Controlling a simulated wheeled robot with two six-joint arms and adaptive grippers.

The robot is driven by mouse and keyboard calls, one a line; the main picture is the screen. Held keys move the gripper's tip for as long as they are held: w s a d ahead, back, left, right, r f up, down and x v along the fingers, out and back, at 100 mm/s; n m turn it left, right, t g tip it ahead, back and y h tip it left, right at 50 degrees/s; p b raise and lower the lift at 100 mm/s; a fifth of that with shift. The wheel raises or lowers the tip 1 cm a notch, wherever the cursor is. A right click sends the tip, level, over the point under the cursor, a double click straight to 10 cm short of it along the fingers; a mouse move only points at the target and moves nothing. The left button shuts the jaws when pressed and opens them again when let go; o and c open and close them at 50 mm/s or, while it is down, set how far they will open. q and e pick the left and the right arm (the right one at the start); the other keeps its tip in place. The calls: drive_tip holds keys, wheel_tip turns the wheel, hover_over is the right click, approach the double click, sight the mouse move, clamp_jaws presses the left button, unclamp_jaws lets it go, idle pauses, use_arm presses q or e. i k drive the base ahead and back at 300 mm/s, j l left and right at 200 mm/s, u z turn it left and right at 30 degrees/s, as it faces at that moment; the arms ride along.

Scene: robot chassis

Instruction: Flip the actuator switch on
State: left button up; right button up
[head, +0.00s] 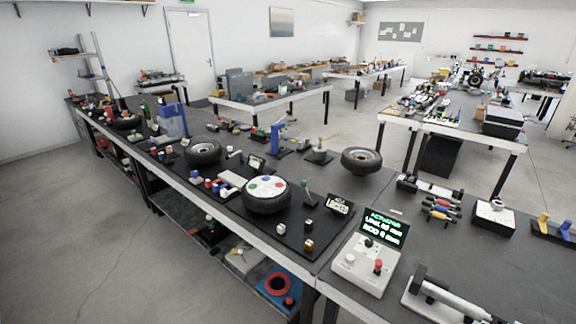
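A pale control box (362,277) stands near the front edge of the workbench, right of centre. Its tilted black screen (385,229) shows green lettering that seems to read "actuator" on top; the lower lines are hard to read. A red-topped control (378,266) and a pale knob (350,258) stand up from the box. Which one is the switch, and its position, I cannot tell. A grey-and-black cylindrical device (445,295), perhaps the actuator, lies on a pale base to the right of the box. Neither of my grippers is in view.
A black board (300,235) left of the box carries a wheel with a white disc (266,190) and small coloured parts. Another wheel (361,160) lies behind. Open floor (80,230) shows at left.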

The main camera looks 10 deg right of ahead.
sight(378, 264)
drive_tip(key=z, duration=1.15)
